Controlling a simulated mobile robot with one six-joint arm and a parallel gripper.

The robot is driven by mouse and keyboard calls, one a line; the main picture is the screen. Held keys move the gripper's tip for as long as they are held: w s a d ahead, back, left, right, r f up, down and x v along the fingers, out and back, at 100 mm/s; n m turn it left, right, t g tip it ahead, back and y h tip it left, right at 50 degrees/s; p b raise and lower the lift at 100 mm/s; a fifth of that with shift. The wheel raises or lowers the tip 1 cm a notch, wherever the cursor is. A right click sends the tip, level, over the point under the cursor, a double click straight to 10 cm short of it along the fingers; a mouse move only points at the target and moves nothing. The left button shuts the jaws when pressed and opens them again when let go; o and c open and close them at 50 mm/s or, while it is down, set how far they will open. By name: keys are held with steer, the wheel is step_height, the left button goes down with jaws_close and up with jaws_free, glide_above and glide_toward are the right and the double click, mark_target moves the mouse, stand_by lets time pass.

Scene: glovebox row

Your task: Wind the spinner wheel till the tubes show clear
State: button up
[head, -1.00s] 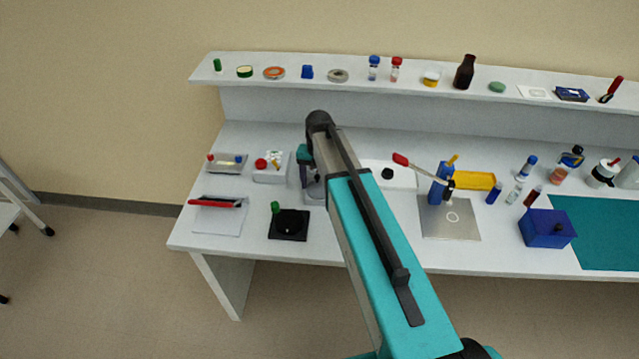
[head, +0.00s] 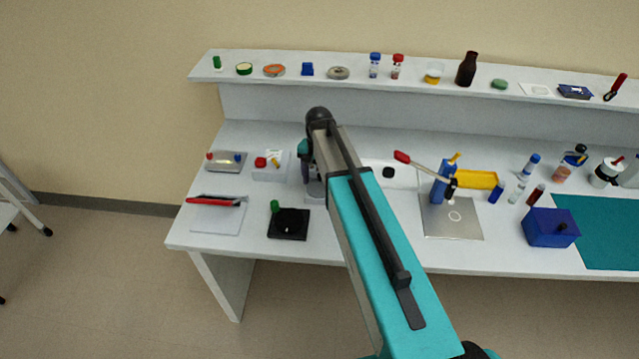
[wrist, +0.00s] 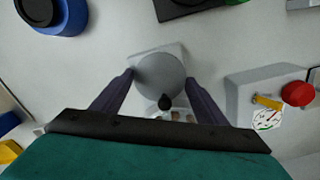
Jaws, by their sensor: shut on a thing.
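The spinner wheel (wrist: 158,70) is a grey round disc on a pale base in the middle of the wrist view. A small black knob (wrist: 165,102) stands at its near edge. My gripper (wrist: 160,80) has its two dark fingers on either side of the wheel and is shut on it. Just below the knob, small brownish shapes (wrist: 178,116) that may be the tubes show partly above my gripper body; whether they are clear cannot be told. In the head view my arm hides most of the spinner; part of its grey base (head: 313,190) shows.
A white box with a red button (wrist: 297,93) and a dial stands to the right in the wrist view. A black plate with a green knob (head: 275,206) is in front of the spinner. A blue round thing (wrist: 58,12) is at upper left of the wrist view.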

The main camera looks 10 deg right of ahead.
mark_target(319, 187)
steer(key=o, duration=1)
steer(key=shift+r, duration=0.1)
steer(key=shift+r+b, duration=2.3)
steer(key=shift+r, duration=4.5)
